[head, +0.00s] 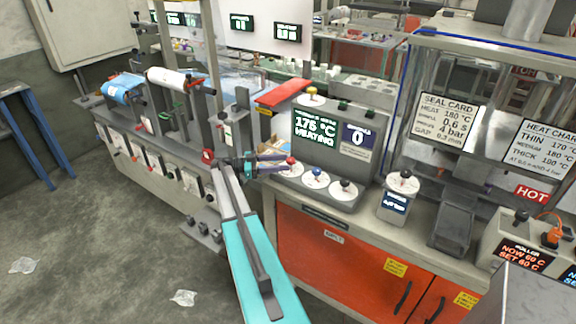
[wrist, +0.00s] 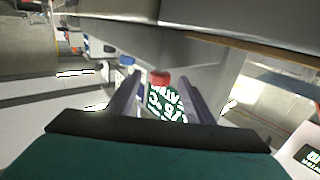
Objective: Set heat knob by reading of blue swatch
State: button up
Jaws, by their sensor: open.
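The heat knob, taken to be the red-topped knob (head: 291,161), stands on a white dial on the grey control box; it also shows in the wrist view (wrist: 160,78). My gripper (head: 283,164) is open, its fingers reaching from the left to the red knob. In the wrist view the red knob lies between the two fingers (wrist: 158,88), and contact cannot be told. The display (head: 315,130) reads 175 °C HEATING. A heat chart (head: 541,148) lists thin 170, medium 180, thick 190 °C. No blue swatch is clearly identifiable; a blue film roll (head: 122,88) lies at the left.
A blue-topped knob (head: 316,172) and a black knob (head: 345,185) stand right of the red one. A seal card (head: 445,118) hangs on the press, with a HOT sign (head: 531,194) nearby. Orange cabinet doors (head: 350,260) are below; the floor at left is mostly free.

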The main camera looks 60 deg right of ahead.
jog(key=b+v, duration=0.2)
jog(key=v, duration=0.6)
jog(key=shift+f+b, duration=0.15)
jog(key=shift+b, duration=0.2)
jog(key=shift+v, duration=0.75)
